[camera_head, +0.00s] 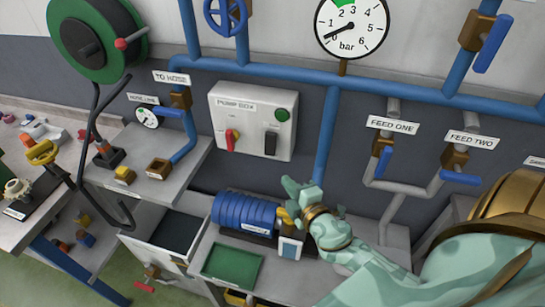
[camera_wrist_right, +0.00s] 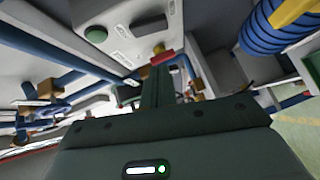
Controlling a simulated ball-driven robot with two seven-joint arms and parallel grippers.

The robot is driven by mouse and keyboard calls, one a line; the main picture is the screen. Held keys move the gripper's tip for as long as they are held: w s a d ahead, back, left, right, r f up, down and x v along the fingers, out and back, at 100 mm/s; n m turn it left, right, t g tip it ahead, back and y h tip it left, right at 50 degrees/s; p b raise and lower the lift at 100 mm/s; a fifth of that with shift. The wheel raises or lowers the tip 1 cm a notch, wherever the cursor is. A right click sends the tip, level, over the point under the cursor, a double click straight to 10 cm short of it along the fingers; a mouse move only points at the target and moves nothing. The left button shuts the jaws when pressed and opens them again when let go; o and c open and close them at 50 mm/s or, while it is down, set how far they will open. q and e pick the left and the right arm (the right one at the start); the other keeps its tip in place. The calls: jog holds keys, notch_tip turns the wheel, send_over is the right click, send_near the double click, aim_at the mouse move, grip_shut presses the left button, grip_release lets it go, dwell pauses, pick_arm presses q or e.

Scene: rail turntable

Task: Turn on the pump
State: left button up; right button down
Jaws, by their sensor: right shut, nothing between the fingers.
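The grey pump box (camera_head: 252,122) hangs on the back wall. It has a red-and-yellow switch (camera_head: 232,139), a black switch (camera_head: 270,143) and a green button (camera_head: 282,115). The blue ribbed pump (camera_head: 244,212) lies on the bench below the box. My right gripper (camera_head: 293,190) is shut and empty, below and right of the box, just above the pump's right end in the picture. In the right wrist view its dark fingers (camera_wrist_right: 160,88) point toward the box, and the red switch handle (camera_wrist_right: 163,57) shows near their tips. Contact is unclear. My left gripper is out of view.
A bar gauge (camera_head: 352,24) above has its needle near 0. Blue-handled valves labelled FEED ONE (camera_head: 382,165) and FEED TWO (camera_head: 460,177) are at right. A hose reel (camera_head: 92,35) hangs at left. A green tray (camera_head: 232,264) and an open drawer (camera_head: 176,233) lie below.

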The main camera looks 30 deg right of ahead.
jog(key=shift+w+a+f+n+y, duration=0.15)
jog(key=shift+a+f+n+y, duration=0.05)
jog(key=shift+n+y, duration=0.2)
send_near(266, 150)
jog(key=w+a, duration=0.3)
jog(key=w+d, duration=0.1)
jog(key=w+d+f, duration=0.1)
jog(key=w+d, duration=0.1)
jog(key=shift+d, duration=0.2)
jog(key=shift+s, duration=0.1)
